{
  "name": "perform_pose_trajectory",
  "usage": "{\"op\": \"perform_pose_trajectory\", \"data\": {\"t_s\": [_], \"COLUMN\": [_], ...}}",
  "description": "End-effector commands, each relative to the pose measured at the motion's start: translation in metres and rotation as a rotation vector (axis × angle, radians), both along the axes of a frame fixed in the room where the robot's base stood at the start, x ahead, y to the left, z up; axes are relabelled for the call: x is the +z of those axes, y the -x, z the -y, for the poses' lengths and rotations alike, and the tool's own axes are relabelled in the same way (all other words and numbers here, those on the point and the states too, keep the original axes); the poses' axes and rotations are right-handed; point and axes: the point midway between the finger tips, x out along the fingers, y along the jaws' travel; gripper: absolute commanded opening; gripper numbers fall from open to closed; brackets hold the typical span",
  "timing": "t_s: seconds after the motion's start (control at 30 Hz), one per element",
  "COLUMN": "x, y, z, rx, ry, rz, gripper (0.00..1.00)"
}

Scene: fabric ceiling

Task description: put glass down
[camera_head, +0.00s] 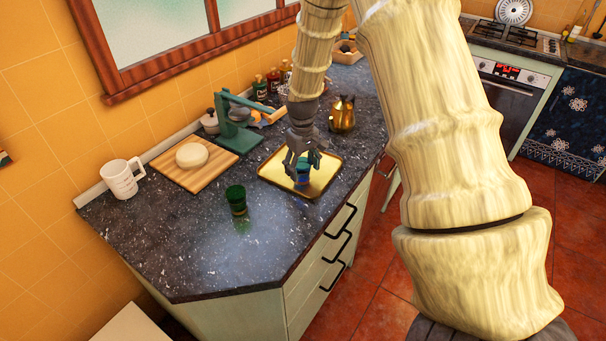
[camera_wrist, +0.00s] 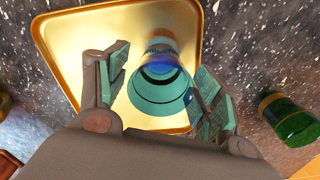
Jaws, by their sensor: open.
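A blue-teal glass (camera_head: 303,178) stands on a gold tray (camera_head: 327,177) on the dark countertop. My gripper (camera_head: 301,165) is just above and around the glass, pointing down. In the wrist view the glass (camera_wrist: 160,75) lies between the two spread fingers (camera_wrist: 155,90), with the gold tray (camera_wrist: 75,38) beneath it. The gripper is open; a gap shows beside the left finger, while the right finger is close to the glass, and I cannot tell whether it touches. A second, green glass (camera_head: 237,200) stands on the bare counter left of the tray; it also shows in the wrist view (camera_wrist: 290,120).
A cutting board (camera_head: 180,172) with a pale round item, a white measuring cup (camera_head: 122,179) and a green scale-like device (camera_head: 237,137) stand along the wall. A brass kettle (camera_head: 342,114) stands behind the tray. The front counter (camera_head: 195,260) is clear.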

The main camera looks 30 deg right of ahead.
Motion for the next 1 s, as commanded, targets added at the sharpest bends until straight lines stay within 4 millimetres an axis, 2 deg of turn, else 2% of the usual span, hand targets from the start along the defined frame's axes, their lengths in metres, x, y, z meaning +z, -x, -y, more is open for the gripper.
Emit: {"op": "perform_pose_trajectory", "data": {"t_s": [0.6,0.8,1.0], "x": [0.075,0.087,0.089], "y": [0.0,0.0,0.0], "z": [0.0,0.0,0.0], "rx": [0.001,0.001,0.0], "ry": [0.001,0.0,0.0], "rz": [0.001,0.0,-0.001], "gripper": [0.66,0.66,0.66]}}
